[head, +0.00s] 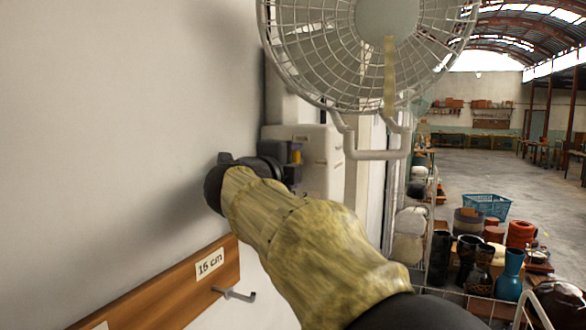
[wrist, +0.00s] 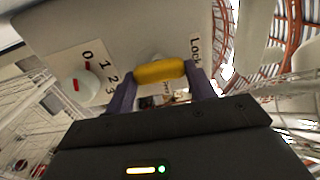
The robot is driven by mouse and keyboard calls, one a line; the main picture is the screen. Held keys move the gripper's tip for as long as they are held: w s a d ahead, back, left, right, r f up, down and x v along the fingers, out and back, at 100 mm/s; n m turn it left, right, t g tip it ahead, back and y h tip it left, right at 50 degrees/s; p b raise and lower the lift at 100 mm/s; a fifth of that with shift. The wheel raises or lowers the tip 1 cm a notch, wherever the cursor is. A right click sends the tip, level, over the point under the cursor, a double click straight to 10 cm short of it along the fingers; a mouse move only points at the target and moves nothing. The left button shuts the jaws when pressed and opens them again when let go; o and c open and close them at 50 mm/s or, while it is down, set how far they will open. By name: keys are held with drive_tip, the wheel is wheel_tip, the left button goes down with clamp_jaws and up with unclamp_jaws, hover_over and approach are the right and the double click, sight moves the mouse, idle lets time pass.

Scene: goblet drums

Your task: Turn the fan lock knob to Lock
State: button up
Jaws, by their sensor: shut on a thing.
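The yellow fan lock knob (wrist: 158,71) is on the light fan housing (wrist: 120,35). My gripper (wrist: 160,76) is shut on the knob, one dark finger at each end of it. The knob's long side lies nearly level in the wrist view. The word Lock (wrist: 195,48) is printed up and right of the knob. Another label lies below Lock, partly hidden by the right finger and unreadable. In the head view, my gripper (head: 289,157) is at the housing (head: 322,150) below the fan (head: 365,50), with a bit of yellow between the fingers.
A white dial (wrist: 80,88) with a red mark and numbers 0 to 3 is left of the knob. A wall stands close on the left, with a wooden hook board (head: 170,292) below my arm. Drums and a blue basket (head: 486,206) are at the right.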

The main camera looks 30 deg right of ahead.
drive_tip(key=o, duration=1)
drive_tip(key=b+v, duration=0.4)
drive_tip(key=v, duration=1.3)
drive_tip(key=shift+s+a+f, duration=0.1)
drive_tip(key=shift+s, duration=0.05)
